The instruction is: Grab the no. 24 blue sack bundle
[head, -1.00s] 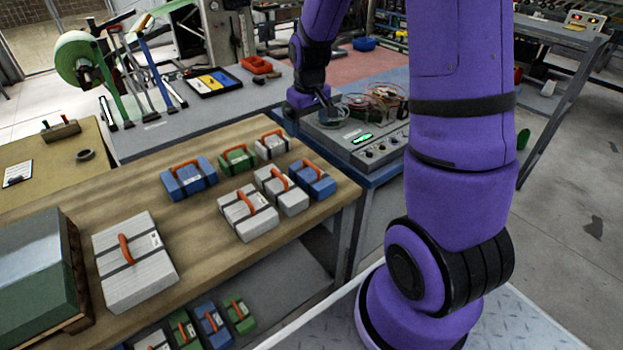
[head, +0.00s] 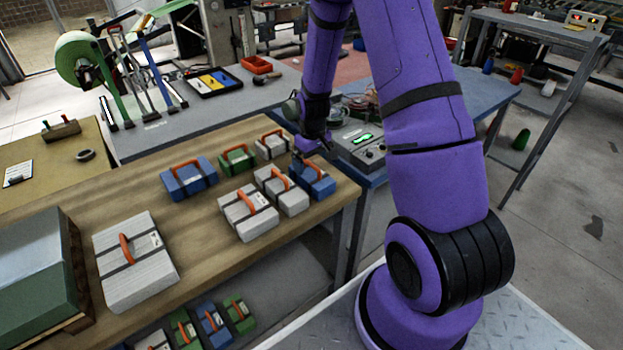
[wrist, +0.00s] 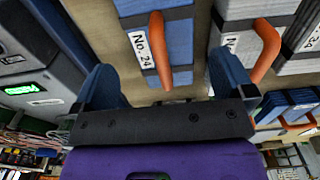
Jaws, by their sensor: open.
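The no. 24 blue sack bundle (head: 318,184) sits at the right end of the wooden table, beside a white bundle. In the wrist view the blue bundle (wrist: 176,35) shows a white "No. 24" label and an upright orange handle. My gripper (head: 308,155) is over this bundle in the head view and partly covers it. In the wrist view my gripper (wrist: 165,75) is open, its two blue fingers apart, with the handle's end lying between them in the picture. Nothing is held. The remaining gap to the handle is hard to judge.
White bundles (head: 280,191) stand close on the left, and a green one (head: 237,159) and another blue one (head: 187,180) lie farther left. The grey machine (head: 358,146) with a green display stands just behind. The wooden table (head: 200,235) is clear at its front middle.

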